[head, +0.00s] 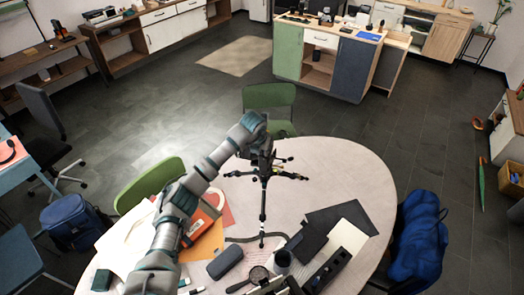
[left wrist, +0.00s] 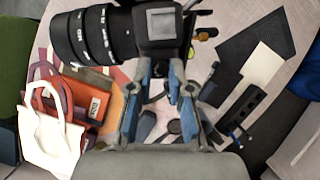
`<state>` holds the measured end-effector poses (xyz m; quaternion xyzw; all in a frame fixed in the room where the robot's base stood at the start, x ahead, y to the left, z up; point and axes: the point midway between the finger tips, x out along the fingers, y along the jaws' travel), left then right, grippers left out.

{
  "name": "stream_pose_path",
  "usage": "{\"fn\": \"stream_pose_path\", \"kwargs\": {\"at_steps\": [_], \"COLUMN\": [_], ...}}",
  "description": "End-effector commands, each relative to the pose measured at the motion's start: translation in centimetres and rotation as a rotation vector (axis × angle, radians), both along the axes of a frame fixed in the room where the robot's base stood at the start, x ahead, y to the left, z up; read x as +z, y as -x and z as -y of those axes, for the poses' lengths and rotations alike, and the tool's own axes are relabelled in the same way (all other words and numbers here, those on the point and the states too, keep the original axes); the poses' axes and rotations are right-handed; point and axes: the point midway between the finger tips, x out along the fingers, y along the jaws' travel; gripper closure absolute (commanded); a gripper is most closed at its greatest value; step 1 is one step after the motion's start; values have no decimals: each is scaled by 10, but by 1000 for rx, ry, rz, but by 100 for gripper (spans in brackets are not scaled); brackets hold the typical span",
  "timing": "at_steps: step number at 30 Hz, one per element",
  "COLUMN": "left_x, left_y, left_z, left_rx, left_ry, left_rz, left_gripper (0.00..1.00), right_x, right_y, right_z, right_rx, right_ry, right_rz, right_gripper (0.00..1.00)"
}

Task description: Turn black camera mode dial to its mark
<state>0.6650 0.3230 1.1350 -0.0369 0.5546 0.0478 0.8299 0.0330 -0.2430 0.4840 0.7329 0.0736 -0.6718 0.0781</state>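The black camera (head: 262,158) sits on a black tripod (head: 263,185) standing on the round table. In the left wrist view the camera's ribbed lens (left wrist: 95,36) points left and its square top housing (left wrist: 163,24) is near the top middle. My left gripper (head: 257,140) is at the camera in the head view, covering much of it. In the left wrist view its blue-padded fingers (left wrist: 166,80) are apart, just below the camera housing. I cannot make out the mode dial or its mark, nor whether the fingers touch it.
The pale table (head: 340,170) also holds a black power strip (head: 327,270), a dark case (head: 225,262), a magnifier, papers and an orange bag (head: 200,225). Green chairs (head: 268,96) and a blue-draped chair (head: 420,235) stand around it.

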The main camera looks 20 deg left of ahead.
Motion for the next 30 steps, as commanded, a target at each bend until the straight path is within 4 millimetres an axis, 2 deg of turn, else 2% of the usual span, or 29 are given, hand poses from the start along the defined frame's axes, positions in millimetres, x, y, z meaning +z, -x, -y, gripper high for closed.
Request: {"fn": "stream_pose_path", "kwargs": {"at_steps": [21, 30], "left_x": [0, 1], "left_y": [0, -1], "left_z": [-1, 0], "left_rx": [23, 108], "left_ry": [-2, -2], "left_rz": [0, 0], "left_gripper": [100, 100], "right_x": [0, -1], "right_y": [-1, -1], "right_z": [1, 1], "right_rx": [0, 0], "right_ry": [1, 1], "right_rz": [1, 1], "right_gripper": [60, 60]}}
